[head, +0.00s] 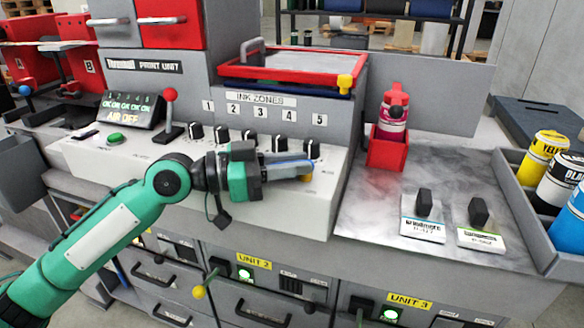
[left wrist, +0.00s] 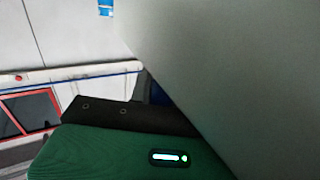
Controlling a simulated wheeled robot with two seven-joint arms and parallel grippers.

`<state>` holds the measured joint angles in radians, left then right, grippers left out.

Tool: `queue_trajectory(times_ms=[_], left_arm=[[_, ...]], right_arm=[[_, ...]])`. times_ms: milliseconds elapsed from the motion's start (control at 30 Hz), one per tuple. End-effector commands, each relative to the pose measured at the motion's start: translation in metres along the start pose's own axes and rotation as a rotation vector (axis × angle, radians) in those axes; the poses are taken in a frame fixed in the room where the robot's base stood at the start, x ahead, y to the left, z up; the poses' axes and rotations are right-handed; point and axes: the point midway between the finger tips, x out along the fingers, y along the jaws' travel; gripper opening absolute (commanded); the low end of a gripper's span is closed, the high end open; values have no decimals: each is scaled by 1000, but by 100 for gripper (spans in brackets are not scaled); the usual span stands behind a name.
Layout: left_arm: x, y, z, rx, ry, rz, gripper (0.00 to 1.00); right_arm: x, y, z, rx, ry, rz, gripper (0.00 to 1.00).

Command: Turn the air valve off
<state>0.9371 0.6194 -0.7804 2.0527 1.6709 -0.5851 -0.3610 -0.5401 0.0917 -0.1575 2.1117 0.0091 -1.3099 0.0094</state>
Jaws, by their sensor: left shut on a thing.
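My left gripper (head: 290,169) reaches across the grey console and is shut at its right end, just below the ink-zone knobs. A small yellow part (head: 306,178) shows at its fingertips, with a blue strip beside it; I take this as the air valve's handle, mostly hidden by the fingers. The handle's exact angle cannot be told. The small display (head: 129,109) at the left of the console reads "AIR OFF" under a row of green "ON" marks. The left wrist view shows the green gripper body and a large grey surface close by, not the handle. My right gripper is not in view.
Several black ink knobs (head: 249,136) stand close behind the gripper. A red-topped lever (head: 170,112) rises at the left. A red holder (head: 387,150) with a bottle stands right of the console. Ink cans (head: 543,150) sit at the far right.

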Motion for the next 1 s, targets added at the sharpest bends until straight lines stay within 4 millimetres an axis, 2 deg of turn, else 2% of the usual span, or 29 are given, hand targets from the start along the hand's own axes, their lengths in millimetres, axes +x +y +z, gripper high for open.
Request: queue_trajectory(times_ms=[467,500,600,867,1000], left_arm=[[0,0,0,-1,0,2,0],[0,0,0,-1,0,2,24],[0,0,0,-1,0,2,40],[0,0,0,-1,0,2,40],[-10,-1,2,-1,-1,0,40]], right_arm=[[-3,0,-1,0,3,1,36],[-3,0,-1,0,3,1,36],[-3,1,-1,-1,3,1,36],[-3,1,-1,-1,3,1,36],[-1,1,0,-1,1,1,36]])
